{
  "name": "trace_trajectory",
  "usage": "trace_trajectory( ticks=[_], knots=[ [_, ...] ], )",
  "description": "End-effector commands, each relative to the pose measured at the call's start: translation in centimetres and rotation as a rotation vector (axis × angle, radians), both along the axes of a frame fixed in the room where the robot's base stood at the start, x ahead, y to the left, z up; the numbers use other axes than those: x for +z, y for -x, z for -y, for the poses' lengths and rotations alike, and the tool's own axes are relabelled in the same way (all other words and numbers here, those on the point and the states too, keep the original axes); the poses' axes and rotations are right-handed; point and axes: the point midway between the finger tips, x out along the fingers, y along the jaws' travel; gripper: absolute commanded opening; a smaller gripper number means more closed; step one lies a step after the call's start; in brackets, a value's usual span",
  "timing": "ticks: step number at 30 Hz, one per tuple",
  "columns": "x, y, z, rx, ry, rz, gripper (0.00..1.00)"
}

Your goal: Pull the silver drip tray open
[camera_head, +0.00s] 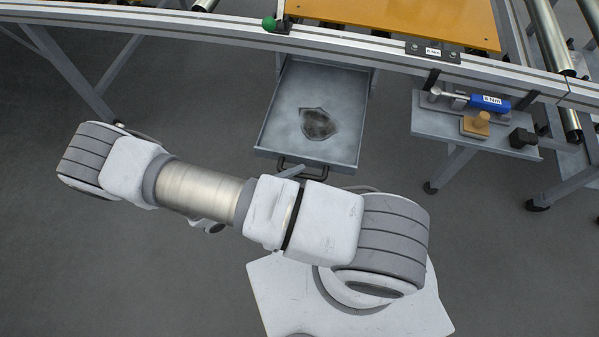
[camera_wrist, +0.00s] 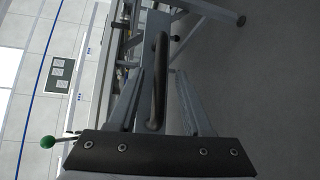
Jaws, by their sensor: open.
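The silver drip tray (camera_head: 280,127) extends out from under the conveyor frame in the head view, with a dark stain on its floor. Its black handle (camera_head: 309,170) is on the front edge, partly behind my arm. In the wrist view the handle (camera_wrist: 158,85) appears as a dark bar between the two grey fingers of my gripper (camera_wrist: 162,82). The fingers stand apart, with a visible gap to the bar on the right side. In the head view my arm hides most of the gripper; a grey finger tip shows beside the handle.
A conveyor frame rail (camera_head: 180,27) runs above the tray, with a green knob (camera_head: 269,23) and an orange panel (camera_head: 400,18). At right, a side shelf (camera_head: 425,122) holds a blue-handled tool (camera_head: 490,103) and a wooden-coloured block (camera_head: 476,124). The floor around the tray is clear.

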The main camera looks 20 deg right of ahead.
Motion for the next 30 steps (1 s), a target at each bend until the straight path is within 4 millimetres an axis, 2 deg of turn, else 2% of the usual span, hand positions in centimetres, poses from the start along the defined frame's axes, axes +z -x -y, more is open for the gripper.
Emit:
trace_trajectory(
  ticks=[12,18,24,30],
  knots=[
    [1.4,1.8,-9.8,0.004,-0.004,0.000,0.50],
    [1.9,2.5,-13.5,0.003,-0.003,0.000,0.50],
    [2.2,2.8,-15.1,0.001,-0.001,-0.001,0.50],
    [2.2,2.8,-15.3,0.000,-0.001,-0.001,0.50]
  ],
)
